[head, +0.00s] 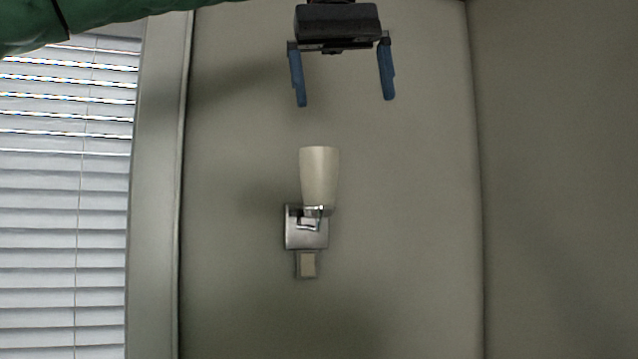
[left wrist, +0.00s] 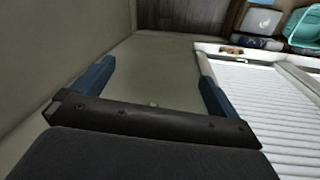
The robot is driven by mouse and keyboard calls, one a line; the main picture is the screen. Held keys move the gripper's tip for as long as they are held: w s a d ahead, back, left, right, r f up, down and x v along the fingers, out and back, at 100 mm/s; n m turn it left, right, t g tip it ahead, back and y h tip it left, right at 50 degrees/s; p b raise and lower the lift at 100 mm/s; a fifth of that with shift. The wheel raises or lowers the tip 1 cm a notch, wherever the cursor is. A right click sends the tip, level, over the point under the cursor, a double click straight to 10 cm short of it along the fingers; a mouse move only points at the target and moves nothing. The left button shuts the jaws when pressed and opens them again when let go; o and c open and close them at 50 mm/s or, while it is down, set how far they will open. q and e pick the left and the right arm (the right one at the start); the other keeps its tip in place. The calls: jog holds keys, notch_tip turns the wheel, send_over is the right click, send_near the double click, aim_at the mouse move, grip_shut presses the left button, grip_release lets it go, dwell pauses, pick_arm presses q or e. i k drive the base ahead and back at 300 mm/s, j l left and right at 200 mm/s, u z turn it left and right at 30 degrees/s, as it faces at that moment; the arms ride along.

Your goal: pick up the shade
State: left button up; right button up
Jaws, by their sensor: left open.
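The shade (head: 319,177) is a cream, tapered cup, wider at the top, standing upright on a metal wall lamp (head: 307,229) in the head view. My left gripper (head: 344,102) is above the shade and slightly to its right in the picture, apart from it. Its two blue fingers point down, spread wide, with nothing between them. The fingers also show in the left wrist view (left wrist: 152,80). A tiny pale spot lies between them there, and I cannot tell what it is. My right gripper is in neither view.
A window with white blinds (head: 65,200) and a pale frame (head: 155,200) are at the left. The wall around the lamp is bare, with a corner at the right. The left wrist view shows a teal basket (left wrist: 305,27) far off.

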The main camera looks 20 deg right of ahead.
aim_at(318, 165)
jog(key=i+l, duration=0.2)
jog(key=i, duration=0.3)
jog(key=i+l, duration=0.2)
jog(key=i, duration=0.25)
